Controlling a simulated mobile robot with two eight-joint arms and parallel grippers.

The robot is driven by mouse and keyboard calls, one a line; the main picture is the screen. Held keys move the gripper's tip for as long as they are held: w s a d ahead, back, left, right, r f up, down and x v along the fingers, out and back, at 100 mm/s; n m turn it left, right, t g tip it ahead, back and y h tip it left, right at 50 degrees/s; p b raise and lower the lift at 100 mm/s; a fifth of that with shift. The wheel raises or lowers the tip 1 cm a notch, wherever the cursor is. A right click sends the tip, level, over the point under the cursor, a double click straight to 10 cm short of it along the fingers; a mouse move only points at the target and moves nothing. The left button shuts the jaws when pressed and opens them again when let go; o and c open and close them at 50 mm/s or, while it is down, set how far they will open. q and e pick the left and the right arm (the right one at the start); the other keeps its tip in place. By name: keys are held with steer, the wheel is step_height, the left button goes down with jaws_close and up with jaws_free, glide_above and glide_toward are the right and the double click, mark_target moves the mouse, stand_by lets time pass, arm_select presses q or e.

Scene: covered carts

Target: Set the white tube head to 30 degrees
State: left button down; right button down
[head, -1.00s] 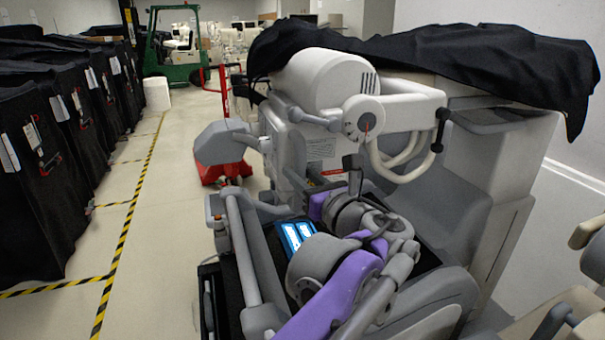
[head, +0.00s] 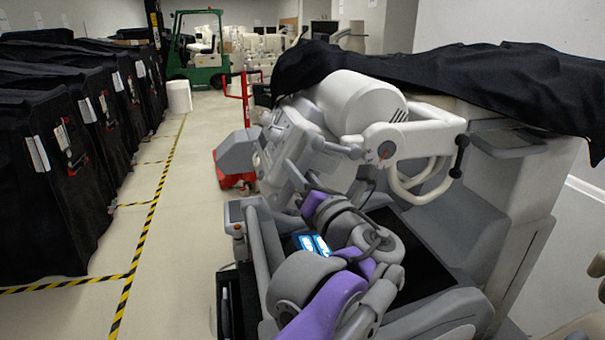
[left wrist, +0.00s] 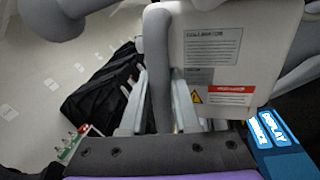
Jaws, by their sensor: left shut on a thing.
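The white tube head (head: 362,103) is a thick cylinder on the cart's jointed arm, with a white box bearing labels below it. It sits tilted. A round dial (head: 386,150) with a red mark is at its near end; I cannot read its angle. My left gripper (head: 300,180) is at the box's near side, partly hidden by its own wrist. In the left wrist view the two fingers (left wrist: 158,115) are closed around the grey handle bar (left wrist: 158,65) beside the labelled box (left wrist: 215,60). My right gripper is not in view.
A black cover (head: 440,85) lies over the cart's top. A lit blue display (head: 312,244) is on the cart near my arm. Covered carts (head: 55,170) line the left, with a clear aisle between. A red pallet jack (head: 236,178) stands behind.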

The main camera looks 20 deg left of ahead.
arm_select(q)
steer(key=shift+r, duration=0.1)
steer(key=c, duration=0.7)
jaws_free()
steer(key=shift+o, duration=0.2)
steer(key=v, duration=1.1)
steer(key=shift+b, duration=0.45)
